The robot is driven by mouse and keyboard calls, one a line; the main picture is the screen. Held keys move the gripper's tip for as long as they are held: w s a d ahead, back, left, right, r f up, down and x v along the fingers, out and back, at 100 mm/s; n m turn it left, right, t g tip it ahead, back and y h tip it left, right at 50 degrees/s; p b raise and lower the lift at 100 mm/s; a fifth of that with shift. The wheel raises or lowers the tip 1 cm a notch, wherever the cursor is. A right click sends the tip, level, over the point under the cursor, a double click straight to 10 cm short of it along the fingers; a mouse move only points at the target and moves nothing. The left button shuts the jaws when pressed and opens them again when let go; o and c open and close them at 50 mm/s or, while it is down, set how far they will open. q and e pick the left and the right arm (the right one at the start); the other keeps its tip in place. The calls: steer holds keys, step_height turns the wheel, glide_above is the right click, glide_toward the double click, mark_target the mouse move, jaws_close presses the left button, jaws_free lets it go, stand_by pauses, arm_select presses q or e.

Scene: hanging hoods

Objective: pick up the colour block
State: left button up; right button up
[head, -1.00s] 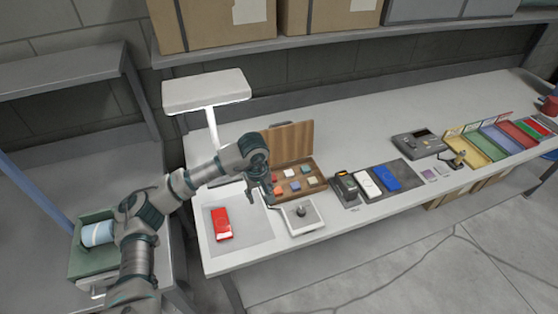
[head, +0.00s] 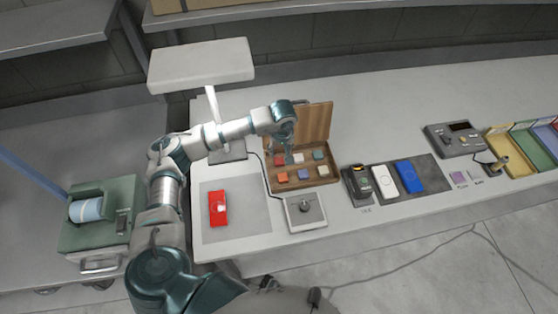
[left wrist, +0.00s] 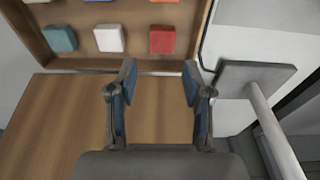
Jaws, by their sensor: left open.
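Small colour blocks sit in two rows in an open wooden box (head: 272,187) on the bench. In the head view the back row has a red block (head: 280,160), a white block (head: 297,158) and a teal block (head: 319,155). My left gripper (head: 289,154) is over the back-left part of the box. In the left wrist view the gripper (left wrist: 159,80) is open and empty, with the red block (left wrist: 162,40) beyond the right finger side. The white block (left wrist: 110,38) and teal block (left wrist: 59,39) are to its left.
The box's raised lid (head: 313,122) stands behind the blocks. A lamp-like white panel (head: 200,65) on a post rises at left. A red device (head: 218,208) lies on a grey mat, beside a small scale-like tray (head: 306,213). A blue device (head: 405,175) lies further right.

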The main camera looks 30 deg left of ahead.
mark_target(279, 160)
arm_select(q)
step_height(279, 160, down, 2)
steer(key=shift+w, duration=0.1)
steer(key=shift+f, duration=0.25)
steer(key=f, duration=0.3)
steer(key=a+f, duration=0.1)
steer(key=f, duration=0.1)
steer(key=shift+w+p, duration=0.25)
steer(key=shift+p, duration=0.1)
steer(key=shift+r, duration=0.1)
steer(key=c, duration=0.9)
arm_select(e)
steer(key=shift+s+a+f, duration=0.15)
steer(key=shift+s, duration=0.3)
